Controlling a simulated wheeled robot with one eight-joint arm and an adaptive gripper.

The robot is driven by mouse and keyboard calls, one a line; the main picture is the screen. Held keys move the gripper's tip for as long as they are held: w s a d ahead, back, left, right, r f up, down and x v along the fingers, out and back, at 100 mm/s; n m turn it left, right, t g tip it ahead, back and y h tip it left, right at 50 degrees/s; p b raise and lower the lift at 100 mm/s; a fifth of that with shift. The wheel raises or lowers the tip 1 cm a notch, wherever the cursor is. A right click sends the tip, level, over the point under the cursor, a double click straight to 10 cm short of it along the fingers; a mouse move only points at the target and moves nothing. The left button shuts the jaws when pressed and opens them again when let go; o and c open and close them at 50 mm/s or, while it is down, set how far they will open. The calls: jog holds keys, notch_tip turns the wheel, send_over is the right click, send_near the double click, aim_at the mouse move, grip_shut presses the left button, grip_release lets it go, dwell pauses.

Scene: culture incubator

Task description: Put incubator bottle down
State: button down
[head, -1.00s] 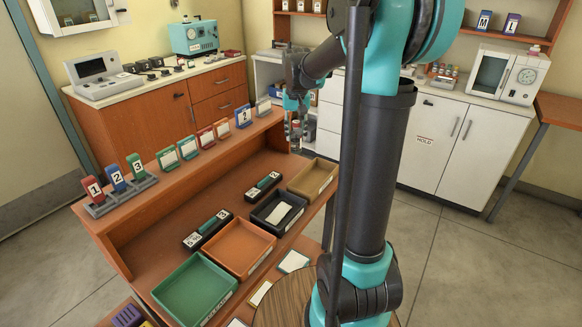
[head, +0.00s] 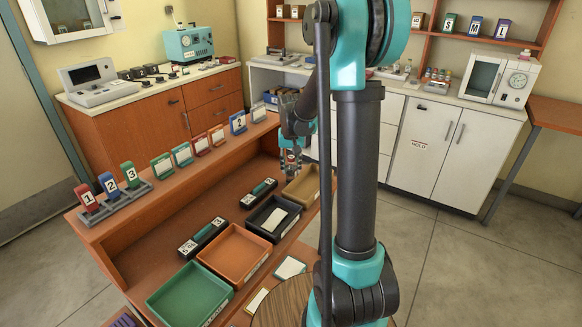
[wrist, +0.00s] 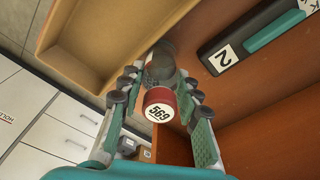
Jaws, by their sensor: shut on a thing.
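The bottle (wrist: 159,104) has a red cap with a white label reading 569 and a dark, see-through body. In the wrist view it sits between the two fingers of my gripper (wrist: 155,100), which is shut on it. In the head view my gripper (head: 291,158) is at the right end of the wooden desk, behind the tan tray (head: 303,186). The bottle is too small there to make out clearly. I cannot tell whether its base touches the desk surface.
The tan tray also shows beside the bottle in the wrist view (wrist: 75,75). A black holder marked 2 (wrist: 225,55) lies on the other side. Black, orange (head: 234,254) and green trays (head: 190,292) line the desk front. The desk's raised back shelf (head: 190,180) carries upright cards.

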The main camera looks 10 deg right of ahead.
jog(key=shift+f, duration=0.15)
jog(key=c, duration=1.1)
grip_release()
jog(key=shift+o, duration=0.2)
